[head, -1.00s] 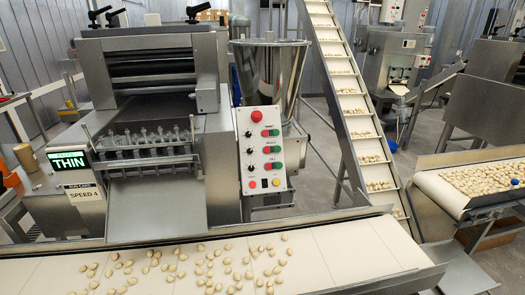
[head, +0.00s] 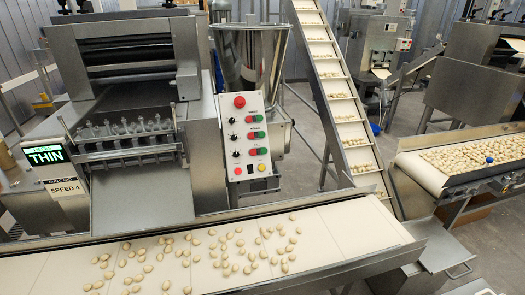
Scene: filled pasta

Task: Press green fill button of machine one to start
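The pasta machine (head: 125,75) stands at the left, with rollers on top and a row of nozzles above a sloped metal chute. Its control panel (head: 247,140) is a tilted grey plate right of the chute. It has a large red button (head: 239,101) at the top and several rows, each with a black knob, a green button and a red button. The labels are too small to read surely, so I cannot tell which green button (head: 253,153) is the fill one. Neither of my grippers is in view.
A white conveyor (head: 330,240) with scattered pasta pieces runs along the front, below the panel. A steel hopper (head: 251,50) stands behind the panel. An inclined conveyor (head: 336,95) rises behind it. A screen (head: 45,154) reads THIN, above a SPEED 4 card (head: 66,188).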

